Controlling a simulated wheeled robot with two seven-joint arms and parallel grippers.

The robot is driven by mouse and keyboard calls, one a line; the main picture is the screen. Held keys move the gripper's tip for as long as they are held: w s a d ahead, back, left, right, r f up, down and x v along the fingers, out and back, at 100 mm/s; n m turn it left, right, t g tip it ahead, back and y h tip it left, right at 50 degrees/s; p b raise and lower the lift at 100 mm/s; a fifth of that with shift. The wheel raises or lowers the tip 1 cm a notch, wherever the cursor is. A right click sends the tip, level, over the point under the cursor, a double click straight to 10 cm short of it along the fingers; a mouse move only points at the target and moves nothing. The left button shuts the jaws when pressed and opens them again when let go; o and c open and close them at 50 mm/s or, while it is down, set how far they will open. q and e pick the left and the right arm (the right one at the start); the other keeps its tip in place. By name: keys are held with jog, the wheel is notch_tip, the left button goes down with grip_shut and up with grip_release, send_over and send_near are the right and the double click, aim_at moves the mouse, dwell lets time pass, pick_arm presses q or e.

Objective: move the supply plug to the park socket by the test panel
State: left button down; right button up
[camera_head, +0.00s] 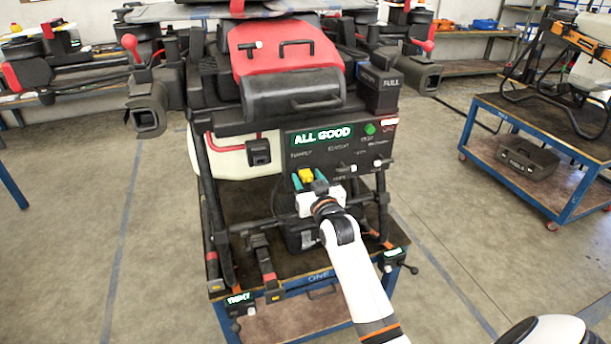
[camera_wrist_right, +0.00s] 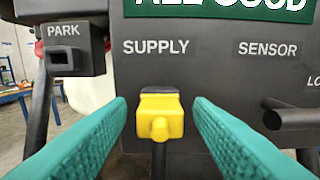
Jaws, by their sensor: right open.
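The yellow supply plug (camera_wrist_right: 160,117) sits in the test panel under the SUPPLY label, with a dark cable or stem below it. In the head view the plug (camera_head: 306,175) shows just beyond my right gripper (camera_head: 309,182). That gripper is open, with one teal finger on each side of the plug and a visible gap on both sides in the wrist view. The black park socket (camera_wrist_right: 68,55), labelled PARK, is left of the panel and its opening looks empty. It also shows in the head view (camera_head: 259,152). My left gripper is not in view.
The test panel (camera_head: 345,143) shows ALL GOOD. A black SENSOR connector (camera_wrist_right: 290,114) is right of the plug. The drone (camera_head: 285,60) stands above, and dark frame bars flank the panel. A blue cart (camera_head: 540,140) stands at the right.

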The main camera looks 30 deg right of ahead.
jog(key=shift+c, duration=0.4)
grip_shut()
jog(key=shift+p+v, duration=0.9)
jog(key=shift+v, duration=0.35)
jog(key=shift+p+v, duration=0.85)
jog(key=shift+v, duration=0.95)
